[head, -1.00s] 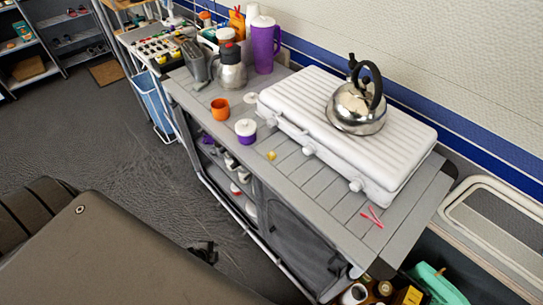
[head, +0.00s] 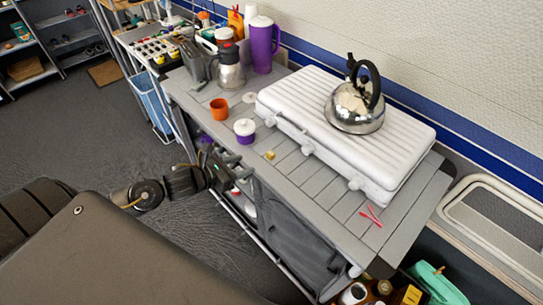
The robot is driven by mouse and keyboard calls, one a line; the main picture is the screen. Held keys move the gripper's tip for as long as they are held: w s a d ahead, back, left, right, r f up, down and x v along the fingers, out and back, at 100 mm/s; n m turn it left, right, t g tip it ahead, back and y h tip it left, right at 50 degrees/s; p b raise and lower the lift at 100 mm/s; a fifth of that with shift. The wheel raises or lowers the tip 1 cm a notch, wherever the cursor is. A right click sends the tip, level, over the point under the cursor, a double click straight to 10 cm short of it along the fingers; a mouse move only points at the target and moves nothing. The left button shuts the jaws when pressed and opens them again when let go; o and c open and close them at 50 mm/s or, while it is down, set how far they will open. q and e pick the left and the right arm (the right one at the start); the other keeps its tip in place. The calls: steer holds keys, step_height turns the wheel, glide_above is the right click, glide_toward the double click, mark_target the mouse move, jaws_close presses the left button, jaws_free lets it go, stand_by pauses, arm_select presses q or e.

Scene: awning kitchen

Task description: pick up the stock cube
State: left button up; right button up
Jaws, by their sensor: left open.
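The stock cube (head: 269,155) is a small golden-yellow block. It lies on the slatted grey counter (head: 318,206), in front of the white camp stove case and right of the purple pot with a white lid. My left gripper (head: 232,162) is open at the counter's front edge, left of the cube and apart from it. Its arm comes in from the left, low over the floor. My right gripper does not show.
The purple lidded pot (head: 244,130) stands close to my left gripper. An orange cup (head: 219,109) is behind it. The white case (head: 350,125) carries a steel kettle (head: 355,108). Pink tongs (head: 371,215) lie at the right. The slats around the cube are clear.

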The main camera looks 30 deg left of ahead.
arm_select(q)
steer(key=p, duration=0.1)
glide_toward(268, 156)
steer(key=w+d, duration=0.1)
steer(key=w, duration=0.1)
steer(key=shift+w+d+f, duration=0.2)
steer(key=shift+w+f, duration=0.1)
steer(key=shift+f, duration=0.3)
steer(key=shift+w, duration=0.15)
steer(key=p+x, duration=0.2)
steer(key=x, duration=0.2)
steer(key=shift+w+a, duration=0.1)
steer(key=shift+w, duration=0.2)
steer(key=shift+w+f, duration=0.1)
steer(key=shift+w, duration=0.05)
steer(key=shift+c, duration=0.2)
steer(key=shift+c, duration=1.3)
jaws_close()
